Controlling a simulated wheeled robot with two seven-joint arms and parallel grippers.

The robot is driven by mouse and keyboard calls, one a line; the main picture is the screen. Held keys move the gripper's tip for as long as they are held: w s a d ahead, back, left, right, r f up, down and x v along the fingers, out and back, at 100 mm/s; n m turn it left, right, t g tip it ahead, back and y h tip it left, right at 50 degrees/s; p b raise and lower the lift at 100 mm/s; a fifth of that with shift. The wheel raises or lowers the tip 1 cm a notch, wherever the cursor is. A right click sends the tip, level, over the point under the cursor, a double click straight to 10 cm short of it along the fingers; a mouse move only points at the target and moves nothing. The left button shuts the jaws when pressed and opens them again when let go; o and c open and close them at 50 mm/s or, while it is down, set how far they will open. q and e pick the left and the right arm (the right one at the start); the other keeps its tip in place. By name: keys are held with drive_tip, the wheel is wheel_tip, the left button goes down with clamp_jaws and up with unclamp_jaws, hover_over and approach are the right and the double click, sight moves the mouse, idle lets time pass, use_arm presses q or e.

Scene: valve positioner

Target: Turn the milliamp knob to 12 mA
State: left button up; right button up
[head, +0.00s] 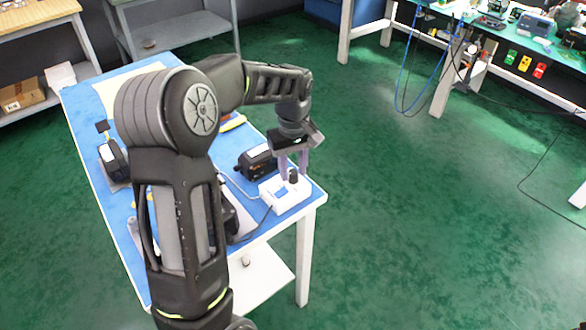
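The milliamp source is a small white box (287,199) at the near right corner of the blue-topped table. Its black knob (293,176) stands on top towards the back, and a small blue display shows beside it. My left gripper (294,174) points down over the box. Its two grey fingers are spread apart, with the knob low between their tips. I see no clear contact with the knob. The scale and the reading are too small to read. My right gripper is out of view.
A black positioner unit (257,163) stands just left of the box, with cables nearby. Another black device (112,160) is at the table's left side. My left arm hides much of the blue tabletop (88,110). Green floor (420,220) lies open to the right.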

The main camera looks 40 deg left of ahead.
sight(293, 171)
use_arm(q)
wheel_tip(293, 171, up, 8)
drive_tip(key=shift+f, duration=0.25)
idle(0.5)
drive_tip(key=w+f+m+t, duration=0.1)
drive_tip(key=w+m+t, duration=0.1)
drive_tip(key=w, duration=0.3)
drive_tip(key=d+f+m+t+h, duration=0.25)
drive_tip(key=d+f+m, duration=0.35)
drive_tip(key=d+f, duration=1.15)
drive_tip(key=s+d+f+g, duration=0.1)
drive_tip(key=s+d+f, duration=0.3)
drive_tip(key=s, duration=0.4)
drive_tip(key=s+d+f+m+g+h, duration=0.1)
drive_tip(key=s+d+f, duration=0.3)
drive_tip(key=s+f, duration=0.3)
drive_tip(key=s+d+f+g, duration=0.2)
drive_tip(key=s+d+f, duration=0.2)
drive_tip(key=s, duration=0.7)
wheel_tip(293, 171, down, 2)
drive_tip(key=shift+s+f+m+h, duration=0.25)
drive_tip(key=shift+m+h, duration=0.1)
drive_tip(key=shift+m, duration=0.05)
